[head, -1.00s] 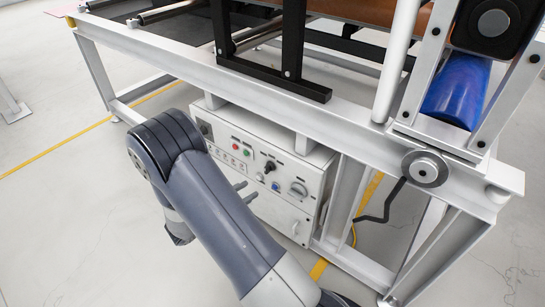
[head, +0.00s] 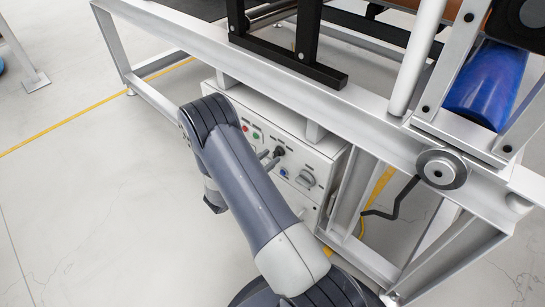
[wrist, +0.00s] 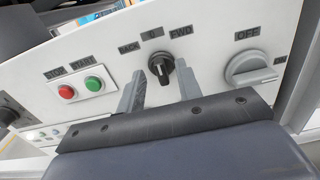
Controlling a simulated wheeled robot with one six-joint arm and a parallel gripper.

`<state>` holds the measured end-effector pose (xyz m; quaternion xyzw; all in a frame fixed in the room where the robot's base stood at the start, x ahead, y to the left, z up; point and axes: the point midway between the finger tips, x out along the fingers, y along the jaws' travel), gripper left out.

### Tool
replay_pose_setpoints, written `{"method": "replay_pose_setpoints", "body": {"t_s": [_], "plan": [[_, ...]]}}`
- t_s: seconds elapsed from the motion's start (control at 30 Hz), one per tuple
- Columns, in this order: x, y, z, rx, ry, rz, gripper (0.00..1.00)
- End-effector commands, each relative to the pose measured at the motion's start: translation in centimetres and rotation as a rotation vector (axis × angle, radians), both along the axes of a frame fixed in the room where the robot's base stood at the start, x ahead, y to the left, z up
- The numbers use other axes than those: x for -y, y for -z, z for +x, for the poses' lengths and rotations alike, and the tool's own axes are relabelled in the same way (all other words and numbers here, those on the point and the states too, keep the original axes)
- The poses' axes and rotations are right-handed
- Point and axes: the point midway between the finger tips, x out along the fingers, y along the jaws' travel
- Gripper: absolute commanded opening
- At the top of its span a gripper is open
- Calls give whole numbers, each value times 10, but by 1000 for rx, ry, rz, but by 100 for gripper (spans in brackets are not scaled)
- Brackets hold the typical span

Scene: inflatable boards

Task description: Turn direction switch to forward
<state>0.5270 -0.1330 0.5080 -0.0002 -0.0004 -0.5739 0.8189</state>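The direction switch (wrist: 161,66) is a black knob on a white control panel, under labels BACK, 0 and FWD. In the wrist view its grip looks near upright, around 0; its exact setting is hard to read. My gripper (wrist: 160,72) is open, with one grey finger on each side of the knob. I cannot tell whether either finger touches it. In the head view the switch (head: 279,151) shows just beyond the fingertips, and my arm covers the left part of the panel.
A red button (wrist: 66,92) and a green button (wrist: 93,84) sit left of the switch. A larger grey rotary switch (wrist: 252,70) marked OFF sits to the right. The control box (head: 318,160) stands under a conveyor's metal frame (head: 290,80); a black crank handle (head: 398,200) hangs at right.

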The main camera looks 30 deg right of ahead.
Motion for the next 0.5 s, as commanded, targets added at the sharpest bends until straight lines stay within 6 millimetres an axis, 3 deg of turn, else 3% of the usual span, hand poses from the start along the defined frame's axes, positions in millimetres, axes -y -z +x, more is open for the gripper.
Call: {"method": "replay_pose_setpoints", "body": {"t_s": [0.2,0.5], "plan": [[19,1,7,0,1,1,34],[22,0,8,0,0,1,34]]}}
